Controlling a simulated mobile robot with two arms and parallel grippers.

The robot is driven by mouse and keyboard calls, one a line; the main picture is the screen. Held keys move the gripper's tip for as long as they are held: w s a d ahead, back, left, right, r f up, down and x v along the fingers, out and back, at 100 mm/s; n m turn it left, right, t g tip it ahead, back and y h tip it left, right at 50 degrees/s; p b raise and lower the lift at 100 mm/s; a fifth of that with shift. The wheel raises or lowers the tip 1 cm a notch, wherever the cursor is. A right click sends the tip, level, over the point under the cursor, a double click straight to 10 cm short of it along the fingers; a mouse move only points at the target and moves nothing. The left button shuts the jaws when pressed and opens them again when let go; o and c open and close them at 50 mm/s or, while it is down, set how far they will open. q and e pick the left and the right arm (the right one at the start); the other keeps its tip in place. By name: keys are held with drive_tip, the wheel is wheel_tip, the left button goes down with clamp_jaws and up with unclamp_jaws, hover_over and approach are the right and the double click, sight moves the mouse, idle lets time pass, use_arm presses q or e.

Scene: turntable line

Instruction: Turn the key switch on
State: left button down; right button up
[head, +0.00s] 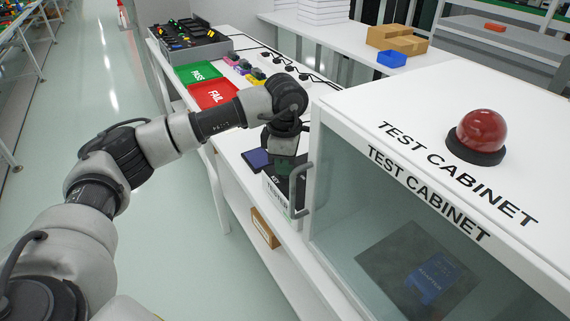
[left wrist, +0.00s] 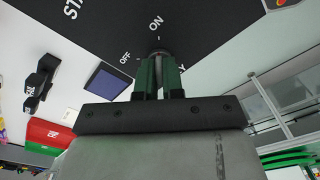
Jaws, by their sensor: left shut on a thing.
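The key switch (left wrist: 158,52) is on a black panel (left wrist: 110,25) marked OFF and ON, in the left wrist view. OFF is left of the key and ON is above it. My left gripper (left wrist: 158,72) is shut on the key, its green-edged fingers covering most of it. Which mark the key points to cannot be told. In the head view, my left gripper (head: 283,153) points down onto the black-topped tester box (head: 274,192), and hides the switch there. My right gripper is in neither view.
A white test cabinet (head: 345,105) with a glass front, handle (head: 301,188) and red dome lamp (head: 482,131) stands close right of my gripper. A dark blue pad (head: 256,159) lies beside the box. Green (head: 197,73) and red (head: 213,93) trays are farther back.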

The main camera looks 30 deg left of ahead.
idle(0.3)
use_arm(q)
drive_tip(key=c, duration=1.3)
unclamp_jaws()
drive_tip(key=shift+o, duration=0.2)
drive_tip(key=shift+r, duration=0.15)
wheel_tip(320, 180, up, 11)
drive_tip(key=shift+f, duration=0.2)
